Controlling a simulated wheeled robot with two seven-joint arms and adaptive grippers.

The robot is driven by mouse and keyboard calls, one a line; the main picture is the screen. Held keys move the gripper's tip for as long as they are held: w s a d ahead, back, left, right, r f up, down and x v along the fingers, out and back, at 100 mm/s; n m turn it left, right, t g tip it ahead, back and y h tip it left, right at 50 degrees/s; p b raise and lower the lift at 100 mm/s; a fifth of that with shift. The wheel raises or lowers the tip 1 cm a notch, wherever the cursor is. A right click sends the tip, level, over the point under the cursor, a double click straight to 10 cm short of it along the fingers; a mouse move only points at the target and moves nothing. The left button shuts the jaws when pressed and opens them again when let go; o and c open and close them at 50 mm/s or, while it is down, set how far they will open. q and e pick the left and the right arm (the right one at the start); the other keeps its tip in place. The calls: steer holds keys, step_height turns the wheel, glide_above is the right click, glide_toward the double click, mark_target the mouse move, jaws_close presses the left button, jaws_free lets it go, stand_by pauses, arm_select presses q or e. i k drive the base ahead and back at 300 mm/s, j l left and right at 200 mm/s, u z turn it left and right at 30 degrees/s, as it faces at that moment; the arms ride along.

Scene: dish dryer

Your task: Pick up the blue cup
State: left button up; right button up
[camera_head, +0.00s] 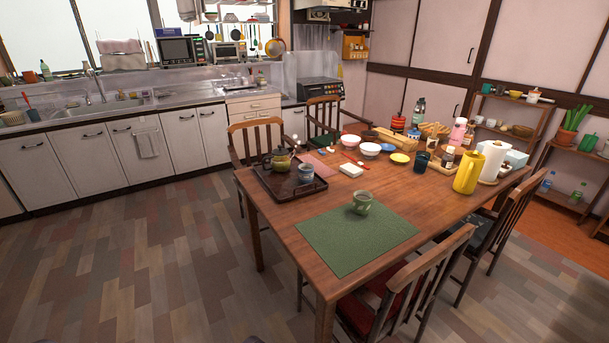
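A grey-blue cup (306,173) stands on the dark tray (279,197) at the table's left end, beside a dark teapot (279,159). A greenish cup (362,202) stands on the green placemat (335,245) near the table's front edge. Neither of my grippers shows in this view.
The wooden table (262,212) has chairs around it, two with backs at the near right side (430,275). The floor (150,260) on the left is clear.

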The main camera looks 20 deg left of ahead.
mark_target(306, 174)
steer(key=i+j+z, duration=0.3)
steer(key=j, duration=1.5)
steer(key=j+z, duration=0.3)
steer(key=j, duration=1.5)
